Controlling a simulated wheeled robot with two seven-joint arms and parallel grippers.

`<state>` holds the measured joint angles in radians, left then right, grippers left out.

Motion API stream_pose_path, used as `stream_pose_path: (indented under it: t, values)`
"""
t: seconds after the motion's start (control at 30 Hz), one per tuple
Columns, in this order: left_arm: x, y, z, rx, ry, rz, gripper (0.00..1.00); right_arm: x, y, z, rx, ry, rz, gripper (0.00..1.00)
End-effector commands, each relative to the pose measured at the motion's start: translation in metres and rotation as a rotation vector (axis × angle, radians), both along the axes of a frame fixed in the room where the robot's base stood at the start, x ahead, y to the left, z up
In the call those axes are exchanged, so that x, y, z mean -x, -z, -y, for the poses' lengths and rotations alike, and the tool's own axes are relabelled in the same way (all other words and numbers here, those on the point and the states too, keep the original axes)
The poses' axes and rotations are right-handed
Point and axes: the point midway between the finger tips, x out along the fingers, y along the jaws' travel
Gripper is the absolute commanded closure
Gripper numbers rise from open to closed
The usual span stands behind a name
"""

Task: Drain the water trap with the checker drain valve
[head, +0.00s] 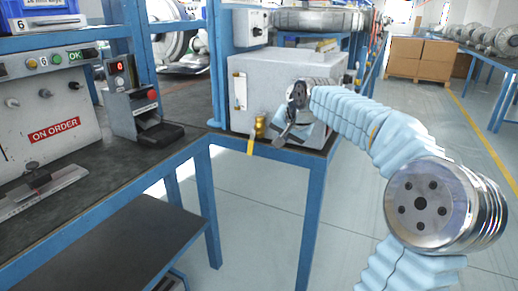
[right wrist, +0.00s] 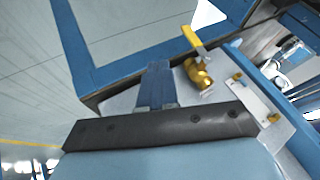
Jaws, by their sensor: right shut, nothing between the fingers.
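The checker drain valve (head: 260,127) is a small brass body low on the front of the grey box (head: 262,85), with a yellow lever (head: 250,145) at the bench edge. In the right wrist view the brass valve (right wrist: 198,74) and its yellow lever (right wrist: 193,39) are unobstructed, and the lever reaches out toward the blue bench edge. My right gripper (head: 279,141) is shut and empty, just right of the valve and apart from it. Its closed fingers (right wrist: 157,84) point toward the bench edge, left of the valve. My left gripper is out of view.
A pale gauge plate with brass fittings (right wrist: 255,101) is on the box face beside the valve. A blue-framed bench (head: 60,245) runs along the left, with a control panel (head: 45,115) and a small red-display device (head: 137,100). The floor in front is clear.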

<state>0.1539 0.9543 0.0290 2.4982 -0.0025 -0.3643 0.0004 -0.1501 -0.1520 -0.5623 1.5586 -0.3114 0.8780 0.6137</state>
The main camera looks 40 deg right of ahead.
Motion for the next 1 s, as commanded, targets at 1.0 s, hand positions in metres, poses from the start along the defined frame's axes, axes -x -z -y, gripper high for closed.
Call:
stream_pose_path:
  t: [1.0]
  values:
    - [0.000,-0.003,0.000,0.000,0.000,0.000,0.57,-0.094,0.067,0.009,-0.002,0.005,0.003,1.00]
